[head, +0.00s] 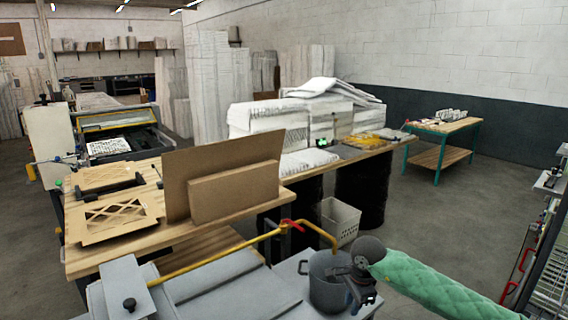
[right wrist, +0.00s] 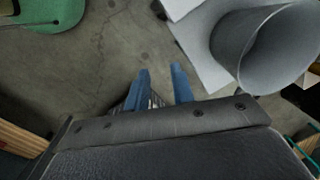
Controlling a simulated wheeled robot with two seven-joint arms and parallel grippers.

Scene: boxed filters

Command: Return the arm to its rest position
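My right arm, in a green sleeve (head: 440,287), reaches in from the lower right of the head view. Its dark gripper (head: 360,290) points down in front of the grey pot (head: 325,284); I cannot tell from this view whether they touch. In the right wrist view, the two blue fingers of the right gripper (right wrist: 163,84) stand apart with bare floor between and beyond them. The open grey pot (right wrist: 265,45) shows at the upper right there, apart from the fingers. My left arm and gripper are not in view.
The grey machine top (head: 225,290) with a yellow pipe (head: 215,260) lies close in front. Behind it, a wooden table (head: 90,262) holds cardboard pieces (head: 235,193). A wire rack (head: 550,265) stands at the right edge. Open floor (head: 440,225) lies between.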

